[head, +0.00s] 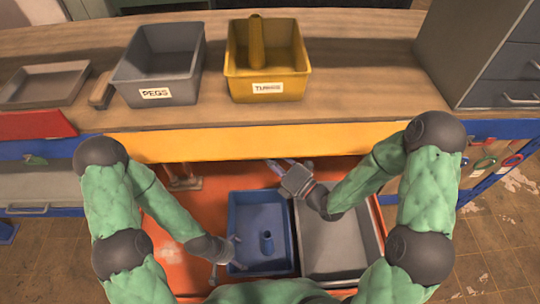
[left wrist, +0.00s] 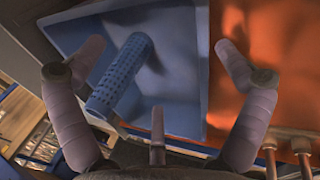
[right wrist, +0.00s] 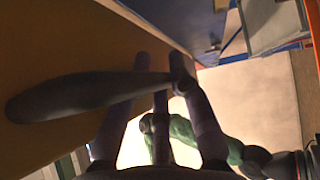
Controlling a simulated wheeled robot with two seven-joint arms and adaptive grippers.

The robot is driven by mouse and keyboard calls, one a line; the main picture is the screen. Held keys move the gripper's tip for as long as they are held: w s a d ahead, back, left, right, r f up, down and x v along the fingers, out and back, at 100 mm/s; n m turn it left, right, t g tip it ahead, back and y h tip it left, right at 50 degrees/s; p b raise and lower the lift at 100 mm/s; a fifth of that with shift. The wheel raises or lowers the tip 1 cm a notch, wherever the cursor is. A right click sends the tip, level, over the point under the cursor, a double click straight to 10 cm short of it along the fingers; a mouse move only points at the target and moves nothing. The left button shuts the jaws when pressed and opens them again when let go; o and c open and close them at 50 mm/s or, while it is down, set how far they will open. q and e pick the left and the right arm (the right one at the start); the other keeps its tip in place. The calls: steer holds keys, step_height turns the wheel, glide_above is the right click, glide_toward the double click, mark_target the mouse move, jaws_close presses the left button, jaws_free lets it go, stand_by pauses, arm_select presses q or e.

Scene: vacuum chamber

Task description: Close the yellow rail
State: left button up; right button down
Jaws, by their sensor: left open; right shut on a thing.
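The yellow rail (head: 240,144) runs along the front of the wooden bench. In the right wrist view a broad yellow-brown panel (right wrist: 60,60), probably the rail's face, fills the left side. My right gripper (head: 277,167) is just below the rail's lower edge in the head view. In the right wrist view its fingers (right wrist: 161,65) are shut on a dark bar (right wrist: 85,94) that lies across them against the panel. The bar looks like a handle. My left gripper (head: 227,256) is open and empty over the blue tray (head: 236,206), with a blue perforated tube (left wrist: 121,74) between its fingers but not gripped.
A grey PEGS bin (head: 158,91), a yellow TUBES bin (head: 267,97) and a shallow grey tray (head: 45,99) stand on the bench (head: 345,75). A grey tray (head: 330,235) lies beside the blue one, on an orange surface (head: 165,215). A drawer cabinet (head: 490,60) stands at right.

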mark_target(270, 149)
steer(key=shift+r, duration=0.15)
steer(key=shift+s+r+m+g+h+p, duration=0.2)
steer(key=shift+r+m+g+h+p, duration=0.3)
steer(key=shift+r+p, duration=0.45)
step_height(270, 149, up, 5)
steer(key=m+g+h+p, duration=0.2)
steer(key=m+g+p, duration=0.1)
steer(key=p, duration=0.6)
steer(key=shift+r+m+g, duration=0.1)
steer(key=shift+m+g, duration=0.2)
steer(key=shift+m, duration=0.3)
steer(key=w+r+m+g+p, duration=0.1)
steer(key=p, duration=0.3)
steer(key=r+m+g+p, duration=0.1)
steer(key=p, duration=0.4)
steer(key=w+r+g+h+p, duration=0.1)
steer(key=r+g+p, duration=0.1)
steer(key=p, duration=0.3)
steer(key=shift+w+d+r+m, duration=0.1)
steer(key=shift+w+m, duration=0.2)
steer(key=shift+m, duration=0.1)
steer(key=shift+w+r+p, duration=0.25)
steer(key=shift+w+p, duration=0.1)
steer(key=shift+p, duration=0.25)
steer(key=shift+w+r+p, duration=0.3)
steer(key=shift+w+p, duration=0.35)
steer(key=shift+w, duration=0.2)
steer(key=c, duration=1.1)
jaws_free()
